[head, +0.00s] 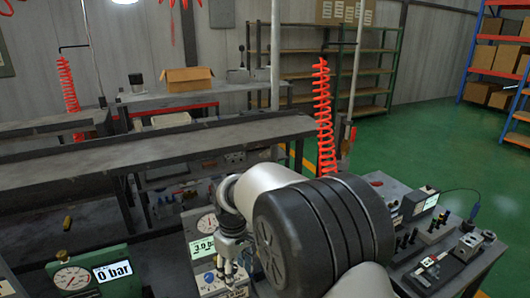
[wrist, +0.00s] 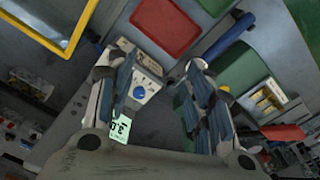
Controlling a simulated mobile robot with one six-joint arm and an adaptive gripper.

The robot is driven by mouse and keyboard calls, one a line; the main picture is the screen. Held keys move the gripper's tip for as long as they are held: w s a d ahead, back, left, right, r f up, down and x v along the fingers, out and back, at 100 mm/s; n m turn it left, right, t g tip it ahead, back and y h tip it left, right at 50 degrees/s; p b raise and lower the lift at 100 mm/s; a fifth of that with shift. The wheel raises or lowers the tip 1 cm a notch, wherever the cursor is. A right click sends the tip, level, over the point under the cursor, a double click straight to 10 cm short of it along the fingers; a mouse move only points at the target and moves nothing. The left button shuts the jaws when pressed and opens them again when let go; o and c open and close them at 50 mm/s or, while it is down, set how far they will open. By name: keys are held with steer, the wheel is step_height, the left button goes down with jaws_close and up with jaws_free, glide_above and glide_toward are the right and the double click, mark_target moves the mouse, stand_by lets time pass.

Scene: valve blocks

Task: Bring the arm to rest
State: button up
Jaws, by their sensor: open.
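My arm reaches over the bench in the head view, its big dark joint filling the middle. My gripper (head: 228,272) hangs fingers down in front of the gauge panel with the 3.0 bar display (head: 203,247), partly hidden by the arm. In the wrist view my gripper (wrist: 157,68) is open, its two fingers well apart with nothing between them. A blue knob (wrist: 139,93) on a pale block shows beyond the left finger. A lit display (wrist: 119,130) shows partly behind that finger.
A green gauge panel reading 0 bar (head: 112,270) stands at left. A bench with small devices (head: 440,240) lies right of my arm. A red coiled hose (head: 323,120) hangs behind. A red tray (wrist: 166,25) and a blue cylinder (wrist: 232,28) show in the wrist view.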

steer(key=s+d+r+m+t+b, duration=0.15)
steer(key=s+d+r+m, duration=0.35)
steer(key=s+d+r, duration=0.65)
steer(key=s+d+m+t, duration=0.1)
steer(key=s+d+m, duration=0.1)
steer(key=s+d, duration=0.3)
steer(key=s+d+m+t+b, duration=0.1)
steer(key=s+d+m, duration=0.2)
steer(key=s, duration=0.8)
steer(key=shift+s+d+m+t, duration=0.3)
steer(key=shift+s+d+t, duration=0.1)
steer(key=shift+d, duration=0.65)
steer(key=shift+w, duration=0.1)
stand_by(0.6)
